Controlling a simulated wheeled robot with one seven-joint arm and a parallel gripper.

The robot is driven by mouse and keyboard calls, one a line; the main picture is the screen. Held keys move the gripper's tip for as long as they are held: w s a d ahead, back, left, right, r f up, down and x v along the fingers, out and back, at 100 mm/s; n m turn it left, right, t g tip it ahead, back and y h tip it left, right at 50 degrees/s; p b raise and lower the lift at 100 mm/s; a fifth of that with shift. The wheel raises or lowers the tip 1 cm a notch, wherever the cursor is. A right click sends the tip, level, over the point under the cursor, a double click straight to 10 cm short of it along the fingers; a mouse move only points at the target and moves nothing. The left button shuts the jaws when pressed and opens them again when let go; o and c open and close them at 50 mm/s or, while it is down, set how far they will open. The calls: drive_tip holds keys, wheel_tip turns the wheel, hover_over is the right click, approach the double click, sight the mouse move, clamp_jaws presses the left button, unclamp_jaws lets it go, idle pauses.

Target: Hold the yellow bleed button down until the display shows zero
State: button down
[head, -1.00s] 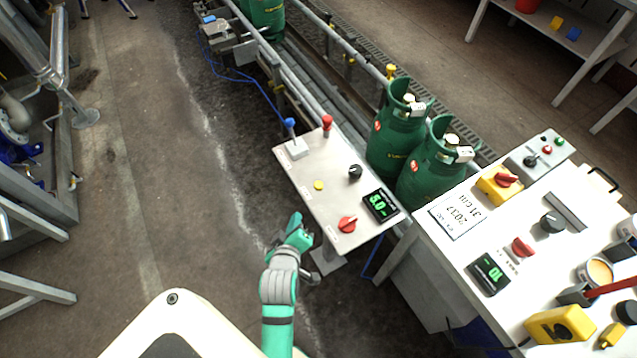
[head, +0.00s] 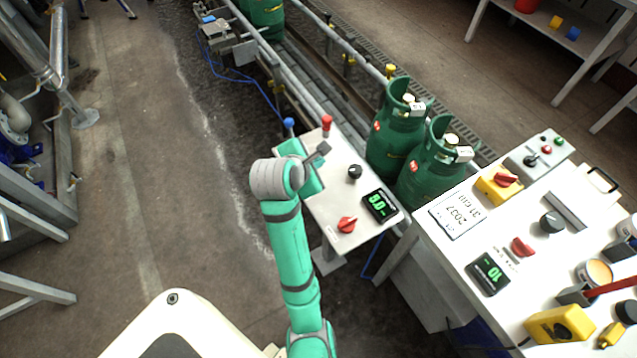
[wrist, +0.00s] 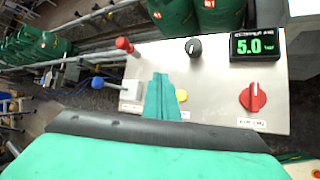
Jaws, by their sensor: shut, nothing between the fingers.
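The yellow bleed button (wrist: 181,96) shows in the wrist view on the steel panel (wrist: 212,70), just right of my fingertips and partly hidden by them. In the head view my arm hides the button. My gripper (wrist: 160,82) is shut and empty; it is over the panel and looks close to the button. I cannot tell whether it touches. The display (wrist: 255,46) on the panel reads 5.0 in green; it also shows in the head view (head: 380,206).
Near the button are a black knob (head: 355,171), a red rotary knob (head: 347,224), a red lever (head: 326,122) and a blue one (head: 289,124). Green cylinders (head: 395,130) stand behind the panel. A white table (head: 450,262) with instruments stands at right.

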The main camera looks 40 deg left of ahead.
drive_tip(key=shift+s+a+f, duration=0.1)
drive_tip(key=shift+a+f, duration=0.05)
drive_tip(key=f, duration=0.8)
drive_tip(key=shift+d+f, duration=0.15)
drive_tip(key=shift+d, duration=0.05)
drive_tip(key=shift+a+f, duration=0.15)
drive_tip(key=shift+a, duration=0.05)
idle(0.3)
drive_tip(key=shift+w, duration=0.2)
idle(0.3)
drive_tip(key=shift+s+a, duration=0.1)
drive_tip(key=shift+s, duration=0.05)
drive_tip(key=shift+d, duration=0.2)
drive_tip(key=shift+a, duration=0.1)
idle(0.6)
drive_tip(key=shift+f, duration=0.2)
